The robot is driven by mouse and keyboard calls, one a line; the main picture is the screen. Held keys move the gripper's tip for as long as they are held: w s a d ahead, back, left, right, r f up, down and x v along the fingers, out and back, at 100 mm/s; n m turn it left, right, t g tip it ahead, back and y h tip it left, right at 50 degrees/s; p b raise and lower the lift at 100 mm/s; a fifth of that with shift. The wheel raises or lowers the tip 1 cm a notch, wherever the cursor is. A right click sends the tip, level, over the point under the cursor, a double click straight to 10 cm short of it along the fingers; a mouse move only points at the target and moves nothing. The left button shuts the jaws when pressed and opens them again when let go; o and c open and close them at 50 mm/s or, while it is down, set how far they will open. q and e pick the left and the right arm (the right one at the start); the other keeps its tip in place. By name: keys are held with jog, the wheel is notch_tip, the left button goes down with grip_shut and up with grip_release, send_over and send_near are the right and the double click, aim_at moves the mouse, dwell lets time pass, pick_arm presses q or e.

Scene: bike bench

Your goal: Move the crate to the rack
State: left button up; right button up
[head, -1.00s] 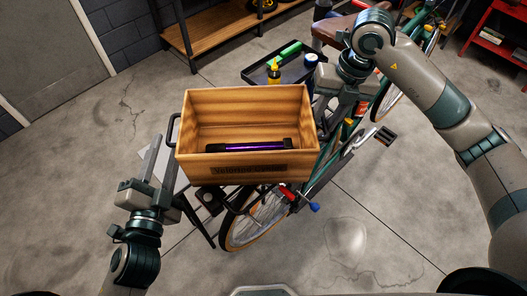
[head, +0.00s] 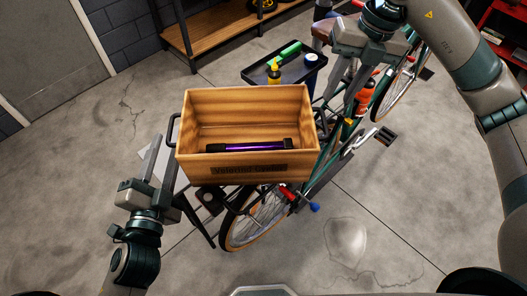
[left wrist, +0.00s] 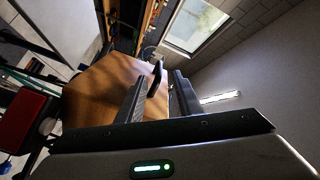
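The wooden crate (head: 247,170) is upright above the bike's rear wheel (head: 258,220). Its open top shows a dark bar with a purple glow (head: 245,146) inside. Parts of a black rack (head: 238,207) show under the crate, whose bottom contact is hidden. My left gripper (head: 163,148) is open at the crate's left side, near the black side handle (head: 173,129). In the left wrist view that handle (left wrist: 155,79) stands between the spread fingers, with a gap visible. My right gripper (head: 337,100) is open and empty, right of the crate and apart from it.
A black tray (head: 258,77) with a green tool, a yellow bottle and a blue can stands behind the crate. An orange bottle (head: 365,97) is on the bike frame near my right gripper. A wooden shelf (head: 215,42) stands at the back left. Floor at front right is clear.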

jog(key=shift+d+r, duration=0.2)
jog(key=shift+r, duration=0.8)
jog(key=shift+s+f, duration=0.1)
jog(key=shift+s, duration=0.05)
